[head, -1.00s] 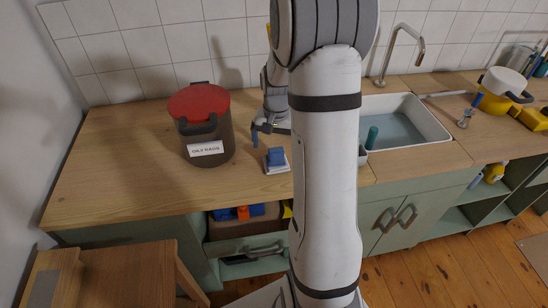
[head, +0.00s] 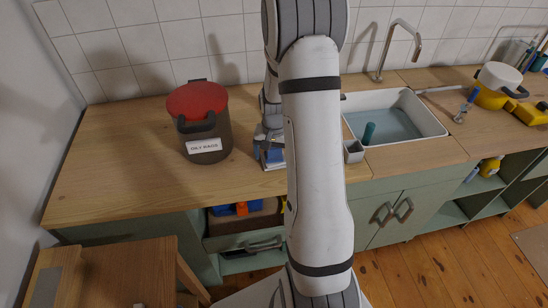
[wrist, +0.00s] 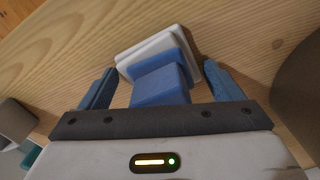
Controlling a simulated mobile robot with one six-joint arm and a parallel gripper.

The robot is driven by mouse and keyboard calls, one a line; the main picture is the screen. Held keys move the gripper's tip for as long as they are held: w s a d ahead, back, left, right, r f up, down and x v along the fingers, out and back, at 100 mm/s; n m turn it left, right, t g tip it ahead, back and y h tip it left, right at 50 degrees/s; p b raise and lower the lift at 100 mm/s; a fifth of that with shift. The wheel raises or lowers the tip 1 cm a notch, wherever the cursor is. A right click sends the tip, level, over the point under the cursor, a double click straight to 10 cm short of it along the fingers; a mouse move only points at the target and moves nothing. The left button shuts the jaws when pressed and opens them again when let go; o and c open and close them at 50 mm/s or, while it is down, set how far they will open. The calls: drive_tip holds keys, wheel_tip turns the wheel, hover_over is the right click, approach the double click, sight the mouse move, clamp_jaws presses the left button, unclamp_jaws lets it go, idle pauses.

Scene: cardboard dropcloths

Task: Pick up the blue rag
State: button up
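The blue rag (wrist: 160,86) looks like a folded block and lies against a white folded piece (wrist: 150,47) on the wooden counter. In the head view the blue rag (head: 276,156) is partly covered by my gripper (head: 264,146). In the wrist view my gripper (wrist: 160,76) is open, with one blue finger on each side of the rag. Gaps show between the fingers and the rag. I cannot tell how far above the counter the fingertips are.
A dark bin with a red lid (head: 197,101), labelled oily rags, stands just left of my gripper. A sink (head: 440,130) with a tap (head: 415,48) is to the right. A small grey cup (head: 354,152) stands by the sink. An open drawer (head: 245,240) is below.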

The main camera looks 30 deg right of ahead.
drive_tip(key=c, duration=0.4)
wheel_tip(320, 180, up, 10)
drive_tip(key=shift+b, duration=0.6)
